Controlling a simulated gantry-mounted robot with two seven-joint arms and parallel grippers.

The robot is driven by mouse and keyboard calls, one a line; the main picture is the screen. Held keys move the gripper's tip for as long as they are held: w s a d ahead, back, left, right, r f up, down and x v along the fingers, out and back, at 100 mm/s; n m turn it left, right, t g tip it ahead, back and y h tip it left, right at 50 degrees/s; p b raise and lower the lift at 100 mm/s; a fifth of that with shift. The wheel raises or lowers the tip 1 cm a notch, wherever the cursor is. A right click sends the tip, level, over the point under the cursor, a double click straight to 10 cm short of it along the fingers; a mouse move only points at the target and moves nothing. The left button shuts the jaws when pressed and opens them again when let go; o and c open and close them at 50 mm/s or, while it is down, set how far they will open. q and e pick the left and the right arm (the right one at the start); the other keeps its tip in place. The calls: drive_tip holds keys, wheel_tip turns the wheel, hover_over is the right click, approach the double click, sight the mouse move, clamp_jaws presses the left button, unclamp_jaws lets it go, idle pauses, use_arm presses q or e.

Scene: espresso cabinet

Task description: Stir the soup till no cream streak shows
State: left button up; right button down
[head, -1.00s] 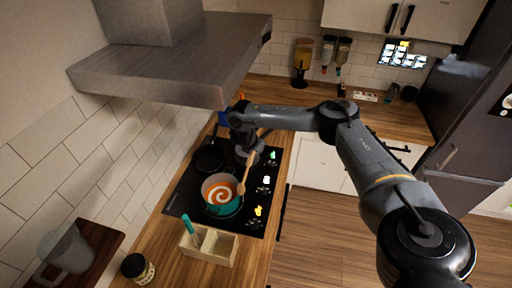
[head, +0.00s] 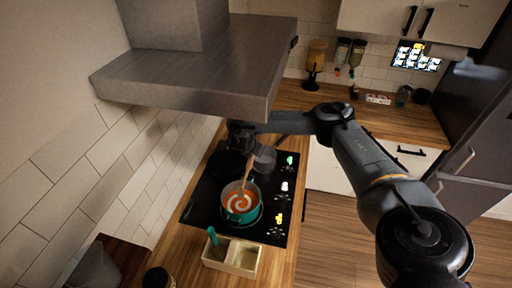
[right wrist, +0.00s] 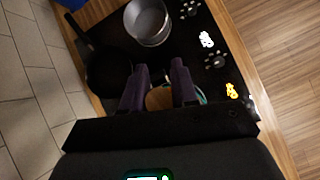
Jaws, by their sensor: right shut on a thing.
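A teal pot (head: 254,215) stands on the black hob in the head view. Its orange soup (head: 231,205) shows a clear white cream swirl. My right gripper (head: 246,154) is above the far side of the pot, partly dark under the hood edge. It is shut on a wooden spoon (head: 245,174), which slants down to the far part of the soup. In the right wrist view the gripper's fingers (right wrist: 160,92) stand on either side of the spoon (right wrist: 160,98) and hide most of the pot; only a bit of teal rim (right wrist: 201,95) shows. My left gripper is not in view.
A range hood (head: 200,75) hangs close above the arm. A grey saucepan (right wrist: 150,25) and a black pan (right wrist: 108,72) stand on the hob beyond the pot. A wooden divided box (head: 232,258) with a teal-handled tool (head: 212,237) is in front of the hob.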

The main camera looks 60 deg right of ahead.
wheel_tip(320, 180, down, 9)
drive_tip(key=b, duration=0.4)
drive_tip(key=shift+f+b, duration=0.15)
drive_tip(key=shift+b, duration=0.2)
idle(0.5)
